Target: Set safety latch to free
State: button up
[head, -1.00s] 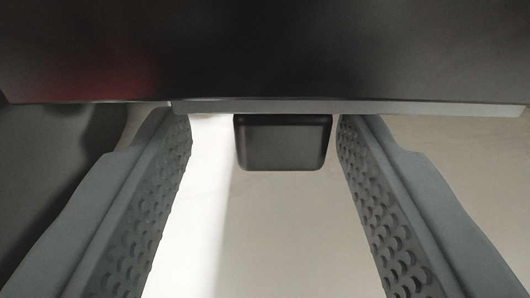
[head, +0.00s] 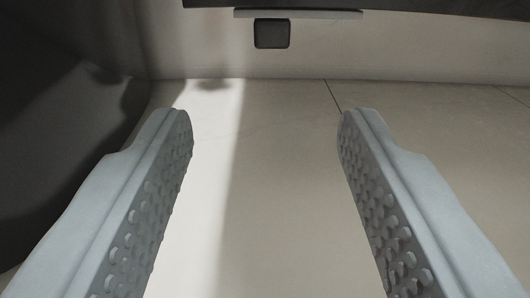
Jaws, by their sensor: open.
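A small dark square block (head: 272,34) with rounded corners, possibly the safety latch, hangs under a light grey strip (head: 298,14) at the top of the head view. My gripper (head: 265,125) is open and empty, with one perforated grey finger on each side of the picture. The block shows above and beyond the fingertips, between them and apart from both. Which setting the latch is in cannot be told.
A dark panel (head: 430,8) runs along the top right, above the strip. A dark surface (head: 50,110) fills the left side. The pale tiled surface (head: 285,190) between and beyond the fingers is clear, with a bright band of light on it.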

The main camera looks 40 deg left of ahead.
jog(key=shift+v, duration=1.45)
